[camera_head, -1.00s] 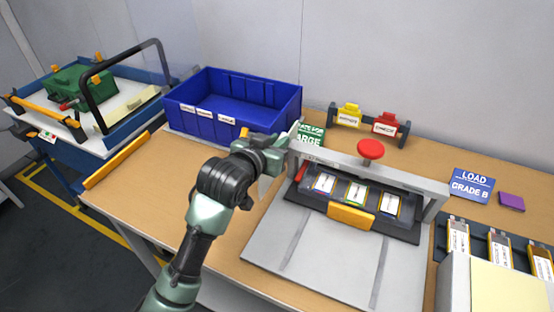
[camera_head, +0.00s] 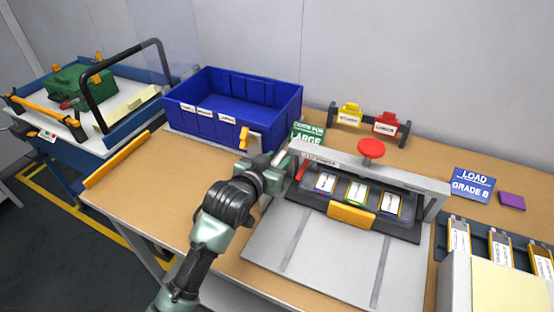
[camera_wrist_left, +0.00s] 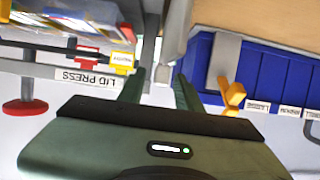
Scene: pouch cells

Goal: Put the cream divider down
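My left gripper (camera_head: 280,160) is between the blue bin and the left post of the lid press. In the left wrist view its two fingers (camera_wrist_left: 158,90) stand apart, with grey and white surfaces showing through the gap. I see no cream piece between them. A long cream bar (camera_head: 130,102) lies on the white-topped cart at the left, and it may be the cream divider. A pale cream panel (camera_head: 508,288) also shows on a box at the lower right. My right gripper is out of view.
The blue bin (camera_head: 215,127) with labels and a yellow-handled clamp (camera_head: 245,137) stands at the back. The lid press (camera_head: 350,212) with its red knob (camera_head: 371,148) is right of the gripper. Bare wooden table (camera_head: 165,180) lies to the left.

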